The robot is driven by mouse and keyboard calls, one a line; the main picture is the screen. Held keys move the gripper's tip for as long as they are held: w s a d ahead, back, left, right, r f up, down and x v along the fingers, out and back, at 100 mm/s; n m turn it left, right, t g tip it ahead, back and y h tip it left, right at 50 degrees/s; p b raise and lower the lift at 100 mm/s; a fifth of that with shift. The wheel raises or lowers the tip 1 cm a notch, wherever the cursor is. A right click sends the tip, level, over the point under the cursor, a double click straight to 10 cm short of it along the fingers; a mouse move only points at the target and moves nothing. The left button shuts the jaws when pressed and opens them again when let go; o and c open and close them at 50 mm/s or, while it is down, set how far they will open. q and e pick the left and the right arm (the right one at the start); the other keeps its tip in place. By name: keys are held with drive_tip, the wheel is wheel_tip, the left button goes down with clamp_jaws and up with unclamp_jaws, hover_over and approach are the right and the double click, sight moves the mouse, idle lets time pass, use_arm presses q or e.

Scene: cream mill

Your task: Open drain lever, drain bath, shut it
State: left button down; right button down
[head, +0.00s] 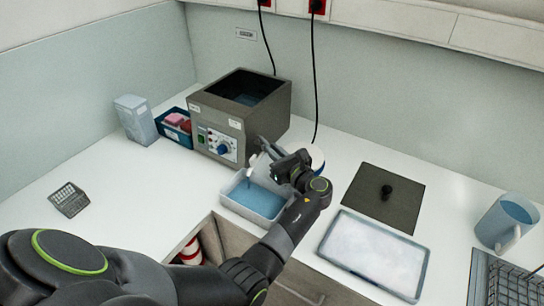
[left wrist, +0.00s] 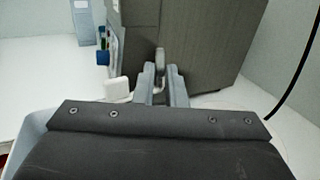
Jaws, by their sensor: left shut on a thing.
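The bath (head: 213,113) is a grey-brown box with an open top, dark bluish inside, and a front panel with a blue knob. Its side wall (left wrist: 205,40) fills the upper middle of the left wrist view. My left gripper (left wrist: 162,88) is shut on the drain lever (left wrist: 160,62), a small grey upright piece between its fingertips, close to the bath wall. In the head view the left gripper (head: 265,153) hides the lever. A pale tray (head: 226,199) holding blue liquid stands below, at the bench's front edge. A thin bluish streak shows above the liquid. My right gripper is not in view.
A dark lid (head: 365,190) with a black knob lies right of my arm. A shallow tray (head: 330,246) with whitish contents is in front of it. A jug (head: 492,222) stands far right. A blue bin (head: 175,136) and a pale box (head: 137,122) stand left of the bath.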

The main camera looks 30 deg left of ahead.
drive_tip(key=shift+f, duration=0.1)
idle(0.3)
use_arm(q)
drive_tip(key=c, duration=1.5)
unclamp_jaws()
